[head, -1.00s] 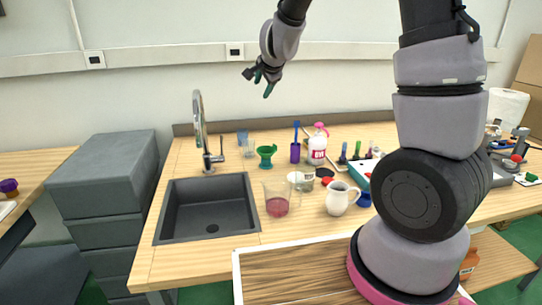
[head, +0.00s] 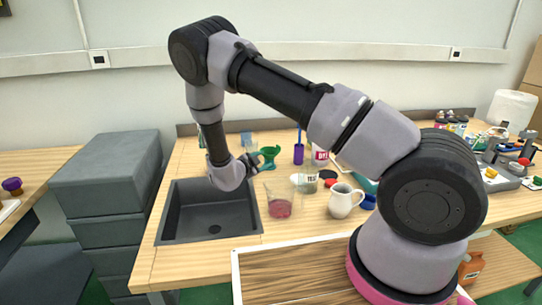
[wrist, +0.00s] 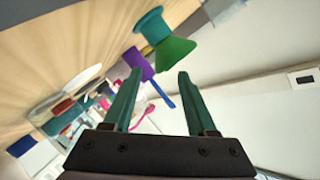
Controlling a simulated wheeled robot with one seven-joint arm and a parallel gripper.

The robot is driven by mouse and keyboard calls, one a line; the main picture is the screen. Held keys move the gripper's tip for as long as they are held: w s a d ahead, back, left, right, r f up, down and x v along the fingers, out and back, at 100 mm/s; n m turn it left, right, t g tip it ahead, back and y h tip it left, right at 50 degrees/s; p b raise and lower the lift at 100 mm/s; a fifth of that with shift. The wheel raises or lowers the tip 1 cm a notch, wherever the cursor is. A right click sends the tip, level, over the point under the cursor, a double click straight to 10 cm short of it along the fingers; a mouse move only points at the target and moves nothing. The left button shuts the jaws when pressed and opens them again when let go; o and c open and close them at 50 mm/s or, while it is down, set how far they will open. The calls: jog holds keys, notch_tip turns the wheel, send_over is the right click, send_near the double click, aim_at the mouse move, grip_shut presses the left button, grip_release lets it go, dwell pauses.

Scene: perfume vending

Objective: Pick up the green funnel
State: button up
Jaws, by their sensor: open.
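The green funnel (head: 269,154) stands on the wooden worktop behind the sink, toward the back. In the wrist view the funnel (wrist: 164,38) appears tilted by the camera angle, just beyond my fingertips. My gripper (head: 252,160) is beside the funnel on its left in the head view, partly hidden by my wrist. In the wrist view my gripper (wrist: 158,75) shows two green fingers spread apart with nothing between them. Whether a finger touches the funnel cannot be told from the head view.
A purple container (head: 298,154) with a blue tool stands right of the funnel. A beaker with red liquid (head: 280,207) and a white jug (head: 344,201) are nearer the front.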

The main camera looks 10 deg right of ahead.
aim_at(271, 157)
jog(key=x, duration=0.8)
jog(key=shift+w+d+f, duration=0.1)
jog(key=shift+w+d, duration=0.1)
jog(key=shift+w, duration=0.15)
jog(key=shift+s+d, duration=0.1)
grip_shut()
